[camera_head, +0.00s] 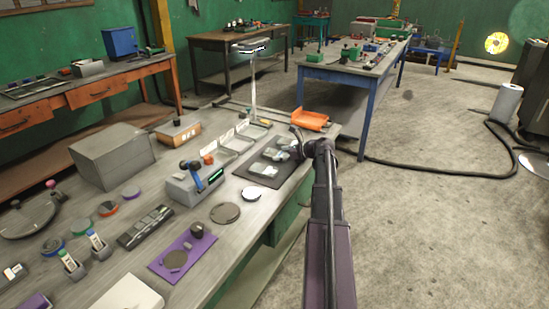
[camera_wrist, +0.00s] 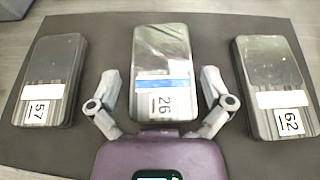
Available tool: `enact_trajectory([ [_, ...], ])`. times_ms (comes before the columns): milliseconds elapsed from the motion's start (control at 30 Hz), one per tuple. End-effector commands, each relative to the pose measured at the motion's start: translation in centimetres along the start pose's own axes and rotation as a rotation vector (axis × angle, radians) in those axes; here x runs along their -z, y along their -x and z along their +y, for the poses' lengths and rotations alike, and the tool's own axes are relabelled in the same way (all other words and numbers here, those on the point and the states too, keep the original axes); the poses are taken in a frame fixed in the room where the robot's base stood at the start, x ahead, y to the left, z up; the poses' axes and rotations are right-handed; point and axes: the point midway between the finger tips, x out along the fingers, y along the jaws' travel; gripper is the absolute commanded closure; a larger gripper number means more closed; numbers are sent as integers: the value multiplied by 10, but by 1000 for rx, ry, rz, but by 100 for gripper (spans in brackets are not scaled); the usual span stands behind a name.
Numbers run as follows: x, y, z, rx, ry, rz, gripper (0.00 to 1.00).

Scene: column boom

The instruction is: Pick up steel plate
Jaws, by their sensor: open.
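In the wrist view three plates wrapped in clear film lie in a row on a dark mat (camera_wrist: 105,30). The left plate (camera_wrist: 58,65) bears the label 57, the middle plate (camera_wrist: 160,50) has a blue stripe and the label 26, and the right plate (camera_wrist: 265,70) bears the label 62. My gripper (camera_wrist: 166,82) is open. Its two fingers stand on either side of the lower part of the middle plate, apart from it as seen. In the head view my gripper (camera_head: 297,140) is over the dark mat (camera_head: 256,178), beside the plates (camera_head: 264,168).
An orange tray (camera_head: 309,120) stands at the far corner of the workbench. A lamp (camera_head: 252,75) and a grey device with a blue handle (camera_head: 192,183) stand nearby. A purple mat (camera_head: 170,262) and discs lie closer. Open floor (camera_head: 430,200) is at right.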

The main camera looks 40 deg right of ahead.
Motion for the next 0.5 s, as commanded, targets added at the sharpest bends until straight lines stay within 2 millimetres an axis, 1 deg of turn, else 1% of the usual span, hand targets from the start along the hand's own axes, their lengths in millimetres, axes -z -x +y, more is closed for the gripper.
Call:
enact_trajectory([
  [300,0,0,0,0,0,0,0],
  [367,0,1,0,0,0,0,18],
  [400,0,1,0,0,0,0,30],
  [467,0,1,0,0,0,0,48],
  [500,0,1,0,0,0,0,59],
])
